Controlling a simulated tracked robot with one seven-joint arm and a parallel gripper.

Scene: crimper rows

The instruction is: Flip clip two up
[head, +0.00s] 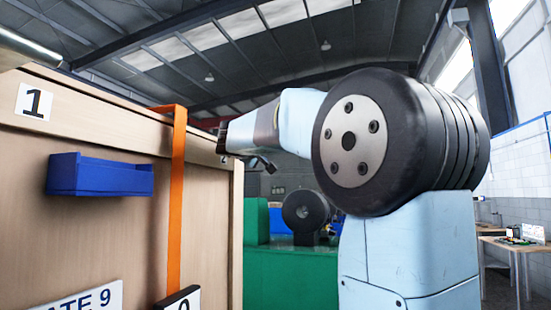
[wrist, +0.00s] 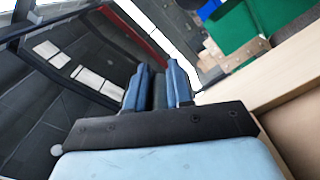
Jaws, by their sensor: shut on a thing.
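My gripper (head: 223,138) is at the top edge of the wooden wall, right of the orange strap, in the head view. In the wrist view its two blue fingers (wrist: 158,80) are shut on a dark piece (wrist: 159,94) between them. I cannot tell whether that piece is clip two, and its far end is hidden. No clip marked two can be made out. A white label with a 1 (head: 34,102) is on the wall's upper left, above a blue holder (head: 100,176).
The wooden wall (head: 120,225) fills the left, with an orange strap (head: 177,200) over its edge. Green panels (head: 290,275) and a workbench (head: 515,245) stand farther back.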

